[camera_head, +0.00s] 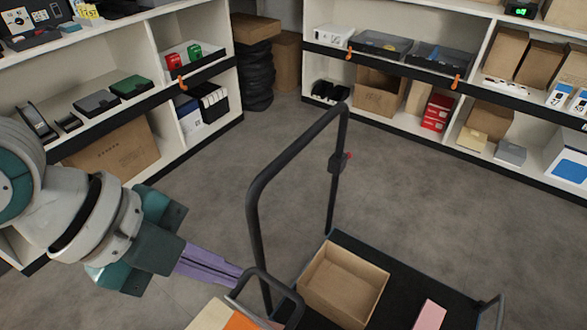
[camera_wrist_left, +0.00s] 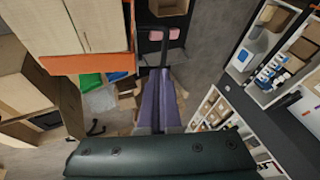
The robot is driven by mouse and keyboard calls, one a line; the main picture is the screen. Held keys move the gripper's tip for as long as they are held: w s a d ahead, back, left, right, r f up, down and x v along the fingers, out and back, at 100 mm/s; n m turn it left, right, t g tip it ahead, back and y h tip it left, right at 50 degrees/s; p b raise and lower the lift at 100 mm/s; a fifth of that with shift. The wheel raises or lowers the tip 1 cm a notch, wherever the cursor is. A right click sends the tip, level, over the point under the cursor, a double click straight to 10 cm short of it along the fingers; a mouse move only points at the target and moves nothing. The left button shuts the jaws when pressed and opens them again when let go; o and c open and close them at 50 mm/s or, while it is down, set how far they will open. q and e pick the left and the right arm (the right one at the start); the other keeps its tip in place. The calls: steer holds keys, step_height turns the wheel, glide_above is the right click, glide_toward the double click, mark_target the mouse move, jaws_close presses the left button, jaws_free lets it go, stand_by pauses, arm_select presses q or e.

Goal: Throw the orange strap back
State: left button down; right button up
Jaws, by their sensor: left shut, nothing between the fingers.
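An orange strap-like band (camera_wrist_left: 88,64) runs along the edge of a tan carton (camera_wrist_left: 98,25) in the left wrist view, left of my fingers. In the head view, an orange patch (camera_head: 240,321) shows at the bottom edge beside a pale tan surface; most of it is cut off. My left gripper (camera_head: 238,273) has purple fingers, shut and empty, close to a dark curved handle (camera_head: 268,283). I cannot tell whether they touch it. The fingers (camera_wrist_left: 160,85) also show in the left wrist view, apart from the orange band. My right gripper is not in view.
A black cart frame (camera_head: 255,185) stands in front of me, with an open carton (camera_head: 343,283) and a pink box (camera_head: 430,315) on its deck. Stocked shelves (camera_head: 140,50) line the left and back, with small orange clips (camera_head: 183,83) on their dark rails. The floor between is clear.

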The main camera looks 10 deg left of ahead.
arm_select(q)
steer(key=b+x, duration=0.1)
steer(key=x, duration=0.6)
steer(key=shift+d+f, duration=0.2)
steer(key=shift+f, duration=0.1)
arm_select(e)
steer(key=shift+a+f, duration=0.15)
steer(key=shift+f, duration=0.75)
arm_select(q)
steer(key=shift+w, duration=0.15)
